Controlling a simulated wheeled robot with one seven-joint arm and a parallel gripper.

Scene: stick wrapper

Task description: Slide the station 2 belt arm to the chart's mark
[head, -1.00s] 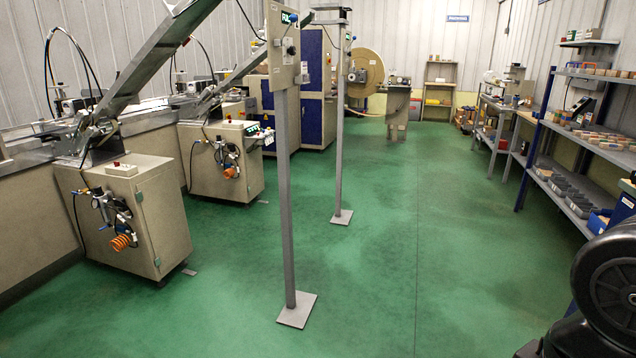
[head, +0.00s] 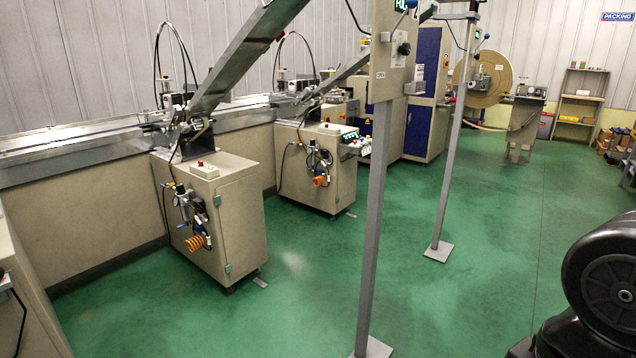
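Two machine stations stand along a conveyor line at the left. The nearer cabinet (head: 216,222) is beige, with hoses and an orange coil on its front. A sloped metal arm (head: 238,62) rises from above it to the upper right. A second cabinet (head: 318,166) stands behind it, with its own sloped arm (head: 338,72). I cannot read which is station 2. No chart or mark is legible. My gripper is not in view.
Two grey posts (head: 372,235) and (head: 449,165) with floor plates carry control boxes (head: 392,52). Green floor (head: 500,235) is open to their right. A metal conveyor (head: 75,143) runs along the left wall. Blue-doored cabinets (head: 422,95) stand farther back.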

